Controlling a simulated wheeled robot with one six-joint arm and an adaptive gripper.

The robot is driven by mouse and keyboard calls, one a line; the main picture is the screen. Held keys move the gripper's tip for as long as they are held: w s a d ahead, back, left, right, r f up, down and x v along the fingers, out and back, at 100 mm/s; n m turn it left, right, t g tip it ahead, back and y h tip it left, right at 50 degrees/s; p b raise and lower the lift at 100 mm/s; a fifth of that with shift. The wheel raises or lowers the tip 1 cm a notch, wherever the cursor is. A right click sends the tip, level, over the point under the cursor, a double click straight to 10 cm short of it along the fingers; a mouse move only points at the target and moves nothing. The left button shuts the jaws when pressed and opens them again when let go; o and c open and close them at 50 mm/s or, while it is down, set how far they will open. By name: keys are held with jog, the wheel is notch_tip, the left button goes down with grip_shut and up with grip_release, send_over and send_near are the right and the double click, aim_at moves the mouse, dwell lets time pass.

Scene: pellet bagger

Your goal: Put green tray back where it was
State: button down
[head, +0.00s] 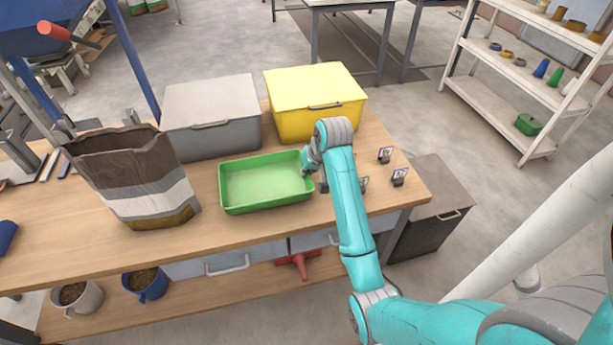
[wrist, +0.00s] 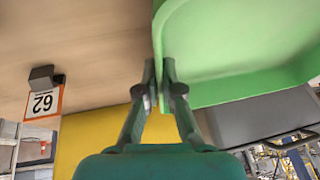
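The green tray (head: 262,205) is level and empty at the front middle of the wooden workbench (head: 110,240), in front of the grey and yellow boxes. I cannot tell whether it rests on the top or is just above it. My gripper (head: 309,163) is at the tray's right end. In the wrist view, the two fingers of my gripper (wrist: 162,80) are closed together on either side of the wall of the green tray (wrist: 240,50). My arm hides part of the bench to the right.
A grey lidded box (head: 211,115) and a yellow lidded box (head: 315,105) stand behind the tray. An open paper sack (head: 140,180) stands to its left. A white shelf (head: 490,110) stands beyond.

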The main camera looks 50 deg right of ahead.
jog(key=shift+f, duration=1.3)
jog(key=c, duration=1.3)
grip_release()
jog(key=v, duration=0.7)
jog(key=shift+r, duration=0.35)
